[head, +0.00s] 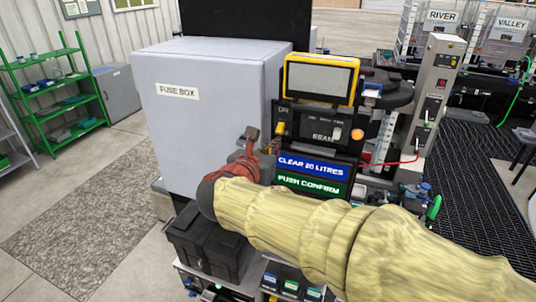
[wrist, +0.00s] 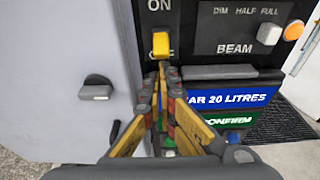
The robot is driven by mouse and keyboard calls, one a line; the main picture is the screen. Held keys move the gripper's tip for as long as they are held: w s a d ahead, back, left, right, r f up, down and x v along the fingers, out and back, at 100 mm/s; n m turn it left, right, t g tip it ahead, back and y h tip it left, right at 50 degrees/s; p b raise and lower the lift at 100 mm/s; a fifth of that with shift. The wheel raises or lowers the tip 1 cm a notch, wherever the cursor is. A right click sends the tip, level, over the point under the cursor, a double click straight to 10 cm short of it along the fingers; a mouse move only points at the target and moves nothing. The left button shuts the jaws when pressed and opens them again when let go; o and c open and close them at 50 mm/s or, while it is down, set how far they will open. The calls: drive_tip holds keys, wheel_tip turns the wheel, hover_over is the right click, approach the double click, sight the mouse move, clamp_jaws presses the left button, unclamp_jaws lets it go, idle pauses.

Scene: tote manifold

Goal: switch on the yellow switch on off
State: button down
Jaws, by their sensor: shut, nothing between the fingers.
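The yellow switch (wrist: 161,44) is on a black panel, with the word ON above it and a partly covered label below it. Its lever sits low, nearer the lower label. In the head view the yellow switch (head: 280,128) shows at the panel's left side, under ON. My gripper (wrist: 163,68) is shut and empty, its fingertips together just below the switch and over the lower label. I cannot tell whether they touch the switch. In the head view my gripper (head: 268,146) reaches the panel's left edge, partly hidden by my arm.
The grey fuse box (head: 215,110) stands close on the left, with a handle (wrist: 96,90) on its face. A blue sign (head: 313,167) and a green sign (head: 311,187) are below.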

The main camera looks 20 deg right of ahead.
sight(277, 133)
drive_tip(key=shift+w+d+f, duration=0.1)
drive_tip(key=shift+w+d, duration=0.2)
drive_tip(key=shift+w, duration=0.15)
drive_tip(key=shift+s+r+p, duration=0.1)
drive_tip(key=shift+r+p, duration=0.2)
drive_tip(key=shift+p, duration=0.55)
drive_tip(key=shift+s+a+r+g+y+p, duration=0.1)
drive_tip(key=shift+g+y+p, duration=0.2)
drive_tip(key=shift+g+p, duration=0.2)
drive_tip(key=shift+s+a+r+p, duration=0.2)
drive_tip(key=shift+r+p, duration=0.45)
drive_tip(key=shift+p, duration=0.2)
drive_tip(key=shift+s+a+r+p, duration=0.15)
drive_tip(key=shift+s+r+p, duration=0.05)
drive_tip(key=shift+r+p, duration=0.55)
drive_tip(key=shift+r, duration=0.1)
